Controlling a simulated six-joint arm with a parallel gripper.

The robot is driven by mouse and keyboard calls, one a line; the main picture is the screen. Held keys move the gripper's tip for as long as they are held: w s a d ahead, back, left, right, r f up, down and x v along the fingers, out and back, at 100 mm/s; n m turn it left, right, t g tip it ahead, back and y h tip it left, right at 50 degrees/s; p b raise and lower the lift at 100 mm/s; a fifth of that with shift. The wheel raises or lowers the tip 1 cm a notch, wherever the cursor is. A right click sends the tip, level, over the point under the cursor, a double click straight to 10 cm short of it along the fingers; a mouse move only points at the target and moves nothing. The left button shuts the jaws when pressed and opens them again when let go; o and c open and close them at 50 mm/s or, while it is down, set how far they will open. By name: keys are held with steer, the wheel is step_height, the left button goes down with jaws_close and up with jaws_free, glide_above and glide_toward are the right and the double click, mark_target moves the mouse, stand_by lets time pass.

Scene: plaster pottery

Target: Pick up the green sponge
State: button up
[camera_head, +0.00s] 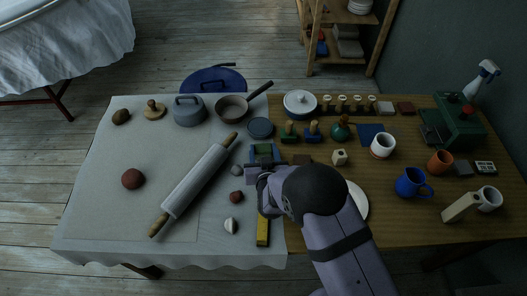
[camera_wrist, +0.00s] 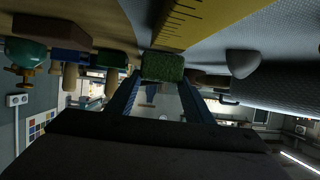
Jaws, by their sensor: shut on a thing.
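The green sponge (camera_wrist: 163,66) is a small, dark green, rough block. It sits between the tips of my two blue fingers in the wrist view. My gripper (camera_wrist: 160,72) is shut on it. In the head view my gripper (camera_head: 264,153) is near the middle of the table, around the edge of the pale cloth. The sponge is small and partly hidden by my gripper there. I cannot tell whether it is clear of the table.
A yellow ruler-like bar (camera_head: 263,232) lies at the cloth's front edge. A rolling pin (camera_head: 195,183) lies to the left.

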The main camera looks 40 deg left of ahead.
mark_target(263, 152)
step_height(263, 152, up, 9)
steer(key=shift+r+b, duration=0.15)
steer(key=shift+b, duration=0.5)
steer(key=shift+r, duration=0.1)
